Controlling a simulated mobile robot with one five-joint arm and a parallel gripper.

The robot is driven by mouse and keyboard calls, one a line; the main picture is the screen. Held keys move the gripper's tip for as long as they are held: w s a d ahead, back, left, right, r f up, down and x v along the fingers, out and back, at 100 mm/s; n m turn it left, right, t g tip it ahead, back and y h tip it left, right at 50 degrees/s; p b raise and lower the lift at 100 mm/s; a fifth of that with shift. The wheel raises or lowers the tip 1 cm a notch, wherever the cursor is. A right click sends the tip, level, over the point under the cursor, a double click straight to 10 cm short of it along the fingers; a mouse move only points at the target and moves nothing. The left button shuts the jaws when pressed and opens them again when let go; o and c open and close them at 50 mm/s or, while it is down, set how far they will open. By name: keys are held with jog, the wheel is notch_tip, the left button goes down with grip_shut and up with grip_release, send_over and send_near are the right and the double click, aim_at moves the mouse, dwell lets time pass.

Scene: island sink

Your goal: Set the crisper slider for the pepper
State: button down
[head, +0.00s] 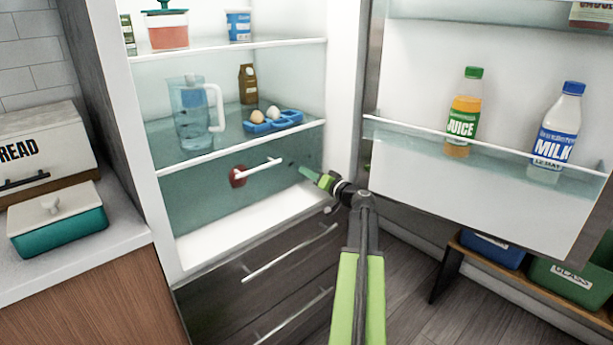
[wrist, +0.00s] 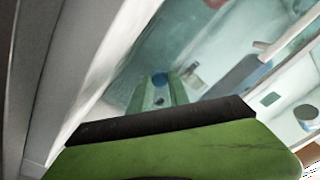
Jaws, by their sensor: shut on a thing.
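The crisper (head: 210,205) is the teal see-through drawer front below the lower fridge shelf, with a white bar handle (head: 262,166). A red pepper (head: 238,178) shows at the left end of that handle, seemingly behind the clear front. My gripper (head: 305,171) reaches the right end of the crisper front, its green fingers pointing left. In the wrist view its fingertips (wrist: 159,88) are closed around a small blue round knob (wrist: 160,78), seemingly the crisper slider's. In the head view the slider is too small to make out, partly hidden by the fingers.
The fridge door (head: 470,190) stands open at right, with a juice bottle (head: 462,115) and milk bottle (head: 557,128). A pitcher (head: 190,115) and blue egg tray (head: 273,122) stand on the shelf above. Dark drawers (head: 260,285) lie below. Recycling bins (head: 570,285) stand right.

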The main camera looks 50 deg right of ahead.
jog(key=d, duration=0.4)
jog(key=shift+s+d, duration=0.15)
jog(key=shift+d, duration=0.05)
jog(key=c, duration=1.2)
grip_release()
jog(key=shift+s+a, duration=0.1)
jog(key=shift+s, duration=0.2)
jog(key=s+a, duration=0.1)
jog(key=s, duration=1.6)
jog(key=shift+w+a, duration=0.1)
